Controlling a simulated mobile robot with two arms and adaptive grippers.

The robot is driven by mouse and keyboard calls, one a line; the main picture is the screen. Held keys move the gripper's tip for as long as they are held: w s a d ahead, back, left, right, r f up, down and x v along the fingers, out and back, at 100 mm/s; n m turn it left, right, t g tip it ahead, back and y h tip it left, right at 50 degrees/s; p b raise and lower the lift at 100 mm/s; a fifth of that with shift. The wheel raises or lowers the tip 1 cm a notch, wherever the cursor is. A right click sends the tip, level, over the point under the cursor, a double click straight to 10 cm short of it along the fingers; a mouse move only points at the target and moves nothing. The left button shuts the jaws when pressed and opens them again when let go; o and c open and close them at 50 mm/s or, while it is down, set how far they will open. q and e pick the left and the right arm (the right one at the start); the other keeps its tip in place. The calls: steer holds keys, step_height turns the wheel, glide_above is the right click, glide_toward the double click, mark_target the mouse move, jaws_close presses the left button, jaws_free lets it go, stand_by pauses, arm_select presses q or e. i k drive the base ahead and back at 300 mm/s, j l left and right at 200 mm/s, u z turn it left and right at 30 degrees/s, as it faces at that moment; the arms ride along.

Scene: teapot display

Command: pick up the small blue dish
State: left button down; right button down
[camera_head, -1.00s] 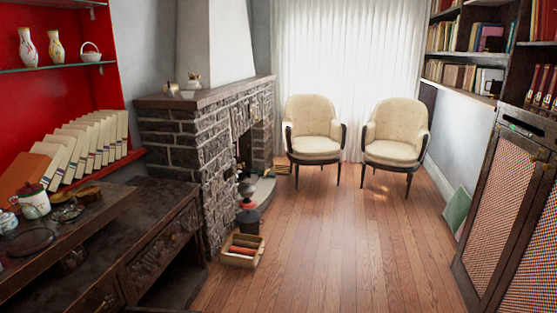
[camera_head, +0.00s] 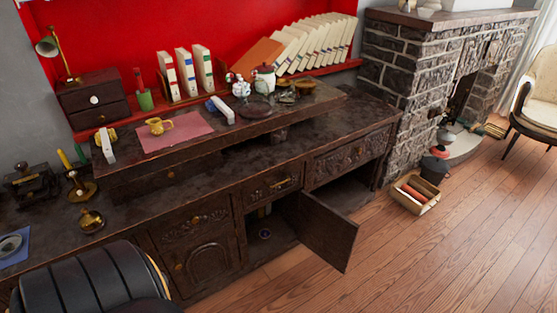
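A small round bluish item (camera_head: 264,234), which may be the small blue dish, sits inside the open lower compartment of the dark wooden desk (camera_head: 225,165). It is small and in shadow, so I cannot tell its exact shape. The compartment's door (camera_head: 328,232) stands open to the right of it. Neither of my grippers is in view.
A black ribbed padded object (camera_head: 90,280), perhaps a chair back, blocks the lower left. The desk top holds a pink mat (camera_head: 178,133), a teapot (camera_head: 264,79) and books. A box (camera_head: 415,193) stands on the floor at right; the floor in front is clear.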

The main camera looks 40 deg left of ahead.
mark_target(265, 234)
steer(key=u, duration=1.55)
steer(key=i+l+u, duration=0.45)
steer(key=l, duration=0.3)
steer(key=i+j, duration=0.05)
